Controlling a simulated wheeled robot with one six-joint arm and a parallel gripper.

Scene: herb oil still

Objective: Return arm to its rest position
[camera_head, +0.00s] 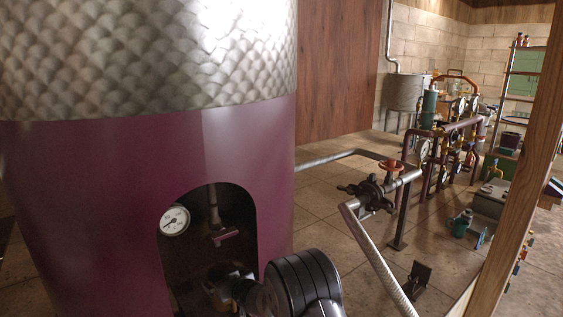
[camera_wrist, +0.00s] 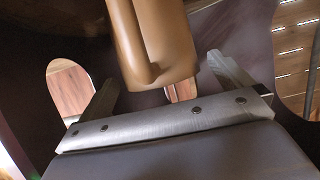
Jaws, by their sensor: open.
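My gripper (camera_wrist: 162,72) is open in the wrist view, its two fingers wide apart. A brown, rounded, pipe-like part (camera_wrist: 150,45) comes down from the top of that view between the fingers. I cannot tell whether it touches them. In the head view my black arm joint is low in the middle, in front of the arched opening of a large purple still (camera_head: 90,215). The arm reaches toward this opening, and the gripper cannot be made out clearly there.
A round dial gauge (camera_head: 174,220) and a purple-handled pipe fitting (camera_head: 224,237) sit in the opening. A wooden post (camera_head: 515,180) stands at the right. Tiled floor (camera_head: 325,225) shows between.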

